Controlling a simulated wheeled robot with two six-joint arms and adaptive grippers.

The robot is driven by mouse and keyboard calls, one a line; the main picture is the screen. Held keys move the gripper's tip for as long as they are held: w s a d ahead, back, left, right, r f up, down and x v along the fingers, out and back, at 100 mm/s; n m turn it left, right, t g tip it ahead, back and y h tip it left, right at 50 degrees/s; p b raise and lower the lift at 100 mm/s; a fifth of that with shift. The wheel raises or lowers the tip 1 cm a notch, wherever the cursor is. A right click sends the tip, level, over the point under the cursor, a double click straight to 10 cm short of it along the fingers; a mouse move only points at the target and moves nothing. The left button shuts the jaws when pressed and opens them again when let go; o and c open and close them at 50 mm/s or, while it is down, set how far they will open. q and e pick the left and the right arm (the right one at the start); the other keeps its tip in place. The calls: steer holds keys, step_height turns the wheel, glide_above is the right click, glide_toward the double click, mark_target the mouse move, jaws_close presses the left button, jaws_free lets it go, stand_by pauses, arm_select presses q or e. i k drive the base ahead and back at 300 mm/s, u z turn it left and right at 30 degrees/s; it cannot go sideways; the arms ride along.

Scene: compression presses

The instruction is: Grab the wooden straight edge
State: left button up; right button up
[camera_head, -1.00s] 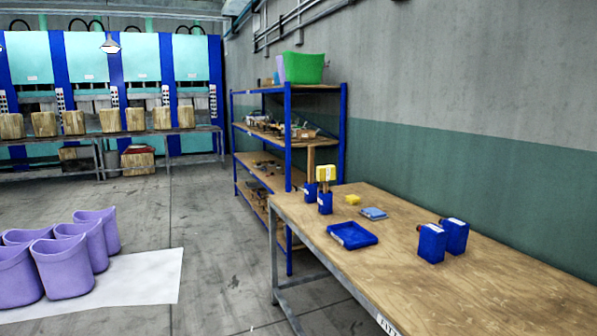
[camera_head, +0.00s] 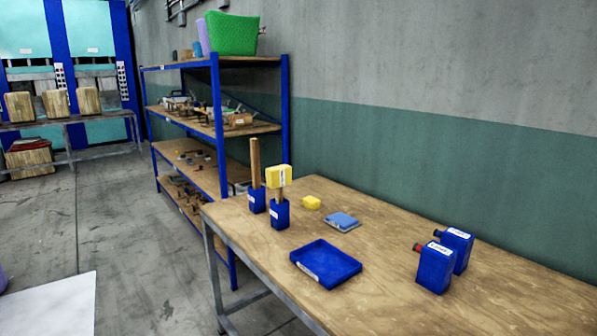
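A wooden stick (camera_head: 255,163), which looks like the straight edge, stands upright in a small blue holder (camera_head: 257,200) at the far left corner of the wooden table (camera_head: 390,223). Beside it, a second blue holder (camera_head: 280,214) holds a piece with a yellow block on top (camera_head: 278,176). The lower part of the stick is hidden inside its holder. Neither of my grippers shows in the head view.
A blue shelf rack (camera_head: 219,150) stands behind. The floor (camera_head: 150,240) left of the table is clear.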

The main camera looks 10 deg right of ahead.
mark_target(255, 143)
steer(key=z, duration=0.05)
steer(key=k, duration=0.45)
steer(key=u, duration=0.7)
steer(key=i, duration=2.2)
steer(key=z, duration=1.3)
steer(key=i, duration=0.65)
steer(key=z, duration=0.75)
